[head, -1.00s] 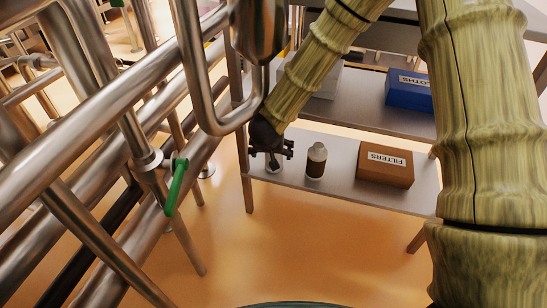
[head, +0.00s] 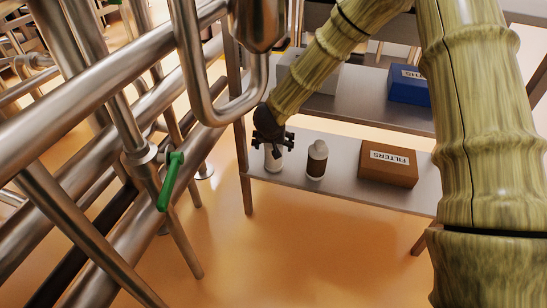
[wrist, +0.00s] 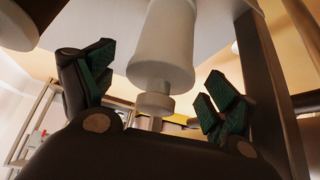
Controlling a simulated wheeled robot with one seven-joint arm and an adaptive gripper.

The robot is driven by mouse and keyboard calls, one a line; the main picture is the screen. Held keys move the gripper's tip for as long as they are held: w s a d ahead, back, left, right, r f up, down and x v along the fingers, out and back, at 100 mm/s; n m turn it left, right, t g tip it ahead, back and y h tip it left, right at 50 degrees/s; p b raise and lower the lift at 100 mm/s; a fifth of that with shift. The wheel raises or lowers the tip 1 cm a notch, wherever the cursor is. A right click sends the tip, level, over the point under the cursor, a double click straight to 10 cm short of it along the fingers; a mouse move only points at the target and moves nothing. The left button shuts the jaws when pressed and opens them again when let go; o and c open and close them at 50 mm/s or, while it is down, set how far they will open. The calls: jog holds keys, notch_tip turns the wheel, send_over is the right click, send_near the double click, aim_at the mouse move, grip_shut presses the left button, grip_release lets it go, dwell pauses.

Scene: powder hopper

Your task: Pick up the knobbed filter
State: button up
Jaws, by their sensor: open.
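The knobbed filter (head: 273,163) is a white upright cylinder at the left end of the lower shelf (head: 345,188). In the wrist view its white body (wrist: 163,45) and narrower knob (wrist: 154,104) show large between my fingers. My gripper (head: 270,139) is open, at the filter's knobbed end, with one finger on each side. A gap shows between each finger and the filter in the wrist view. In the head view my gripper hides the filter's top.
A white bottle with a brown label (head: 317,160) stands close to the right of the filter. A brown FILTERS box (head: 388,170) is farther right. An upper shelf with a blue box (head: 408,88) lies behind. Metal pipes with a green handle (head: 171,180) fill the left.

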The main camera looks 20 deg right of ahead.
jog(key=shift+r, duration=0.1)
jog(key=c, duration=1.5)
jog(key=shift+o, duration=0.2)
